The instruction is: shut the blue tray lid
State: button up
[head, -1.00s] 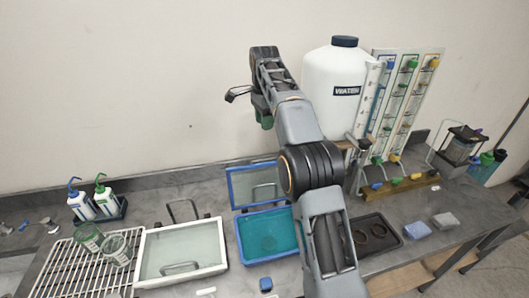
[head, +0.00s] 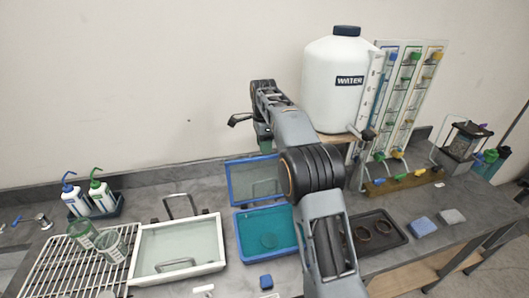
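The blue tray (head: 240,250) stands on the grey bench left of my arm, with teal liquid or lining and a round shape inside. Its blue-framed, clear lid (head: 232,185) stands raised at the tray's back edge, tilted up and open. A handle shows dimly through or on the lid pane. My arm rises at the right of the tray and bends back to the left. My gripper (head: 240,120) is at the far upper end, above and behind the lid and apart from it. Its fingers are partly hidden by the arm, so their opening is unclear.
A wire rack (head: 60,270) with glasses and two wash bottles (head: 100,194) are further left. A large water tank (head: 325,95) and valve panel stand behind right of my arm.

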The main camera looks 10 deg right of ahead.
jog(key=shift+f, duration=1.05)
grip_shut()
